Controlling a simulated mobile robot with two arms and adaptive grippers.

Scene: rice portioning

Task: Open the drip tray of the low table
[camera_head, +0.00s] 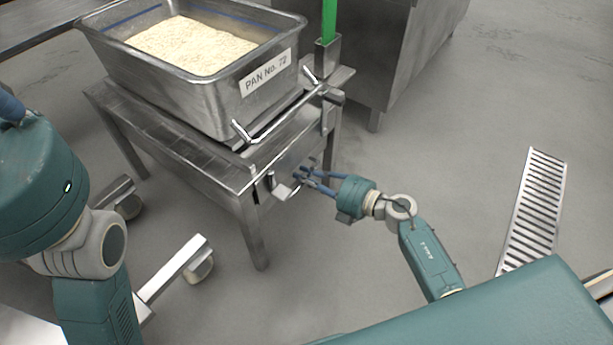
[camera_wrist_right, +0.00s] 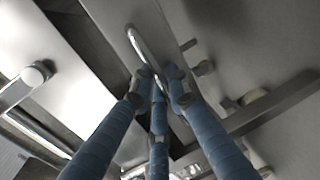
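The low table (camera_head: 165,135) is a steel stand with a pan on top. Its drip tray (camera_head: 288,160) sits under the top, and its front faces right. A bright metal handle (camera_head: 284,190) shows at this front, close to my right gripper (camera_head: 303,174). In the right wrist view, the blue fingers of my right gripper (camera_wrist_right: 160,80) come together around the lower end of the looped handle (camera_wrist_right: 143,50). The exact contact is partly hidden by the fingers. Of my left gripper (camera_head: 10,108), only a blue finger part shows at the left edge; its tips are hidden.
A steel pan of rice (camera_head: 235,100), labelled "PAN No. 72", stands on the table. A bar handle (camera_head: 285,118) and a green upright (camera_head: 329,20) are above the tray front. A steel cabinet (camera_head: 385,60) stands behind. Open floor (camera_head: 450,150) lies right, with a drain grate (camera_head: 533,210).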

